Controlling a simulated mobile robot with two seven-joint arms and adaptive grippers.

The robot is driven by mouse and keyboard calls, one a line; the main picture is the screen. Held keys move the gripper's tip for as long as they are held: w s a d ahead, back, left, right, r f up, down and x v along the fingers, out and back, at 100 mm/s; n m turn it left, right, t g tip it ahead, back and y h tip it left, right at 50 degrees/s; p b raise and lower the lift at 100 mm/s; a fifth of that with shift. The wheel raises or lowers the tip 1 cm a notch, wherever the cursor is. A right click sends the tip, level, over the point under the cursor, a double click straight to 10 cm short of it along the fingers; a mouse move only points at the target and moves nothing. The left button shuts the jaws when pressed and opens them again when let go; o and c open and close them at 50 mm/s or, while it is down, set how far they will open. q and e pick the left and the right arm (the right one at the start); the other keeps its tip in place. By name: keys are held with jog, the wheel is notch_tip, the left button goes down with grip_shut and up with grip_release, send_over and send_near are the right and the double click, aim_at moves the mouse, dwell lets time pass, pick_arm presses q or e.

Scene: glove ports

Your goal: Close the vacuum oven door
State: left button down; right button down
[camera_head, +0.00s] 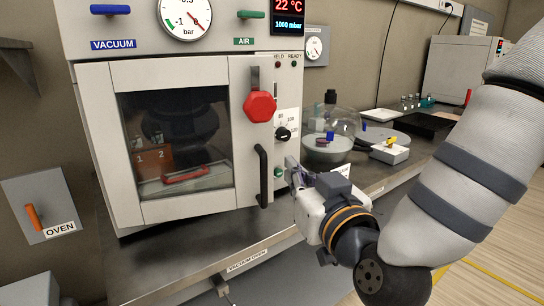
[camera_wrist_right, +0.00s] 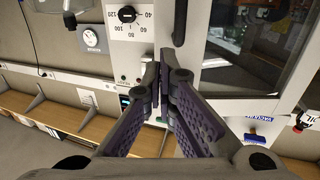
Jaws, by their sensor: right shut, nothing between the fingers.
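The vacuum oven (camera_head: 68,28) stands on a steel bench. Its pale door (camera_head: 215,199), with a large window, covers the chamber front and looks about flush with the body; whether a thin gap is left I cannot tell. The door carries a red knob (camera_head: 259,107) and a black vertical handle (camera_head: 263,176). My right gripper (camera_head: 291,170) is shut and empty, just right of the handle, in front of the control panel's lower part. In the right wrist view its fingertips (camera_wrist_right: 160,68) meet near the handle's end (camera_wrist_right: 180,22); contact is unclear. My left gripper is out of view.
Right of the oven, a glass bell jar (camera_head: 338,123) and a small white box (camera_head: 390,150) stand on the bench. A dark tray (camera_head: 428,124) lies farther back. An orange-levered oven switch panel (camera_head: 38,212) is on the left wall.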

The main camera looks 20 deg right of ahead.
aim_at(270, 143)
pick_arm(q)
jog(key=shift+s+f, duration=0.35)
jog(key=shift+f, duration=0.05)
pick_arm(e)
jog(key=w, duration=1.1)
jog(key=shift+a, duration=0.2)
